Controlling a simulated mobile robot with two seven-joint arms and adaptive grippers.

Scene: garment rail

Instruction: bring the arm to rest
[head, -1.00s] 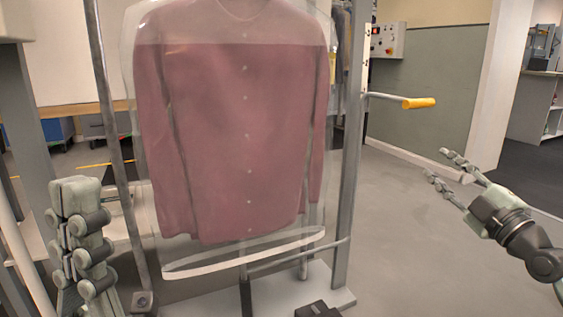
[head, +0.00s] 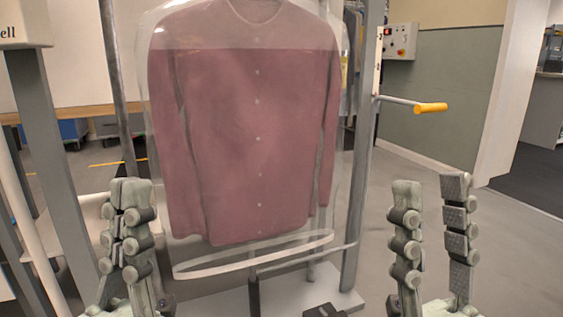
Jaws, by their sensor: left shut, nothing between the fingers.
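My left gripper (head: 130,188) points up at the lower left of the head view. Its fingers are close together with nothing between them. My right gripper (head: 430,192) points up at the lower right, its two fingers spread wide apart with floor showing between them. Both grippers stand in front of the garment rail, apart from the garment. A dusty-red buttoned shirt (head: 255,150) hangs in a clear cover (head: 192,28) on the rail between them. The cover's white lower hem ring (head: 250,256) hangs above the rail's base.
The rail's grey post (head: 357,200) carries a bar with a yellow handle (head: 431,107) jutting right. The rail's base (head: 225,302) lies below the garment. A control box (head: 400,41) is on the back wall. Open floor (head: 400,165) lies to the right.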

